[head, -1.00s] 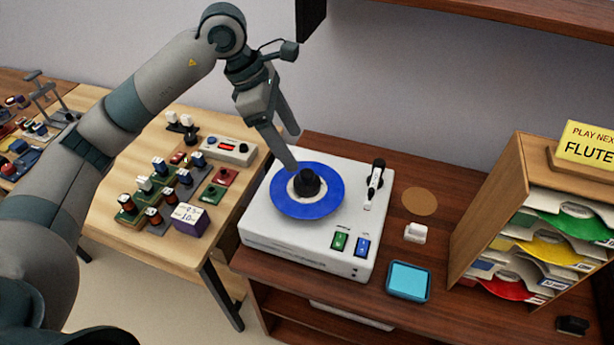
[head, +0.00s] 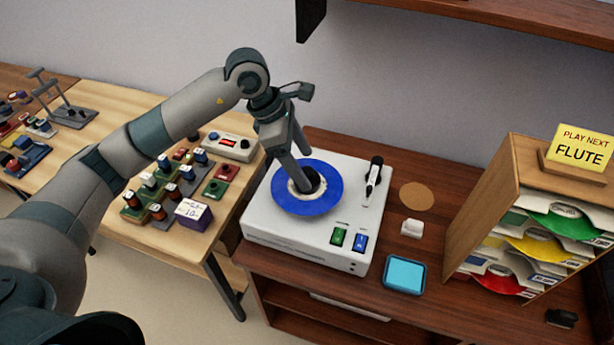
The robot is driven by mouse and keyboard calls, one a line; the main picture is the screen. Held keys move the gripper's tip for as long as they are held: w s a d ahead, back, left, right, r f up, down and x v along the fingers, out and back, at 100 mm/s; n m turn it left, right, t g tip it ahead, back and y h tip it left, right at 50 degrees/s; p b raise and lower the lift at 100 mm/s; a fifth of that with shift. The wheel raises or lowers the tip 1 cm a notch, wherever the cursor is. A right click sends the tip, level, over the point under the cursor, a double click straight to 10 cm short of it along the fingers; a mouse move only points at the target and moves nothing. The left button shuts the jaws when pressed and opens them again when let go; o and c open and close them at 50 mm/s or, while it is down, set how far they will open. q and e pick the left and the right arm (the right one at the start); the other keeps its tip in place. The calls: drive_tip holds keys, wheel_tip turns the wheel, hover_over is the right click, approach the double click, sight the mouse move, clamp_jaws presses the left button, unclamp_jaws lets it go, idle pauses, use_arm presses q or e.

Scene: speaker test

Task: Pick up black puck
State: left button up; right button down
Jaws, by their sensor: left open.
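The black puck (head: 314,181) sits at the middle of a blue record (head: 330,202) on a white turntable (head: 290,236). My left gripper (head: 306,174) is open and reaches down from the upper left. Its fingers are low at the puck, one in front of it and one behind it. The near finger hides part of the puck. I cannot tell whether either finger touches it. My right gripper is not in view.
The tonearm (head: 373,180) stands right of the record, with green (head: 338,236) and blue (head: 359,242) switches in front. A record rack (head: 486,200) with a "PLAY NEXT FLUTE" sign (head: 580,150) is at the right. A light table (head: 135,232) with small electronics is at the left.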

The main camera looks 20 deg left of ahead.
sight(306, 171)
use_arm(q)
drive_tip(key=shift+f+p, duration=0.35)
drive_tip(key=p+x, duration=0.1)
drive_tip(key=x, duration=0.2)
drive_tip(key=shift+w+a+p, duration=0.1)
drive_tip(key=shift+a+p, duration=0.05)
drive_tip(key=shift+p, duration=0.15)
drive_tip(key=shift+w+f, duration=0.1)
drive_tip(key=shift+f, duration=0.35)
drive_tip(key=c, duration=1.3)
